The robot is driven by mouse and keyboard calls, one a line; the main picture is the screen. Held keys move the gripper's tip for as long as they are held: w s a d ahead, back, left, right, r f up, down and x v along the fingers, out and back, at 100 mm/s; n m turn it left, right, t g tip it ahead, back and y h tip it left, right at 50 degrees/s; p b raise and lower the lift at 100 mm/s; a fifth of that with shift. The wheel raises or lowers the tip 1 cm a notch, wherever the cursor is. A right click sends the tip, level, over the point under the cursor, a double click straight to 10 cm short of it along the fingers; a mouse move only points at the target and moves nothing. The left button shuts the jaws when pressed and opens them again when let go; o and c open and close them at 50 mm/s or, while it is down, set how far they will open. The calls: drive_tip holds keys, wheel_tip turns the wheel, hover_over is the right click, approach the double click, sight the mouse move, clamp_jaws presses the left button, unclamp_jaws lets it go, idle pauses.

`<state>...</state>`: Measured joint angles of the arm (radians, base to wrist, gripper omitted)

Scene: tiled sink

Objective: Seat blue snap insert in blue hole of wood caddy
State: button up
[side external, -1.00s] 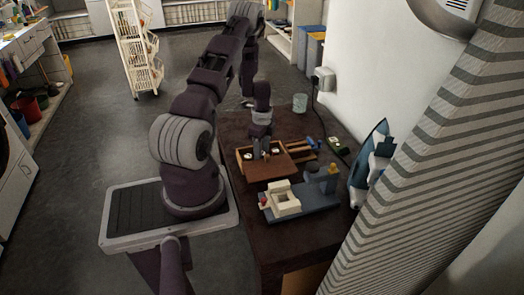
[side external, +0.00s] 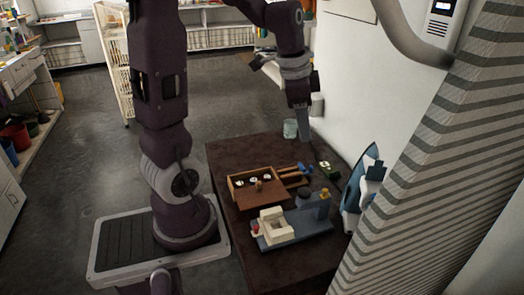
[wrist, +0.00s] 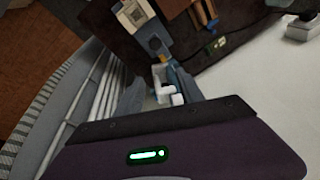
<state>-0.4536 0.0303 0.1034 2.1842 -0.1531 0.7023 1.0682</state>
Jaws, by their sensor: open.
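The wood caddy (side external: 263,203) sits on the dark table in the side view. It is an open box with small white round pieces in its back row and a brown knob-like piece near its front. Small blue-ended pieces (side external: 304,168) lie at its right end. I cannot tell which is the blue snap insert, and I cannot make out the blue hole. My gripper (side external: 304,136) is open and seems empty, high above the table's back right, away from the caddy. In the wrist view my open fingers (wrist: 158,92) frame the iron below.
A blue-grey fixture (side external: 313,229) with a cream block (side external: 272,226) stands in front of the caddy. A blue and white iron (side external: 362,190) stands upright at the table's right edge by the wall. A green item (side external: 328,171) lies nearby.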

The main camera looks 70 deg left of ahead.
drive_tip(key=s+d+r+n+t, duration=0.1)
drive_tip(key=s+d+r+n, duration=0.1)
drive_tip(key=s+d, duration=0.5)
drive_tip(key=s+d+r+n+t, duration=0.1)
drive_tip(key=s+d+r+n, duration=0.1)
drive_tip(key=s+d, duration=0.6)
drive_tip(key=shift+r+n+t, duration=0.3)
drive_tip(key=shift+r+t, duration=0.1)
drive_tip(key=shift+r, duration=0.15)
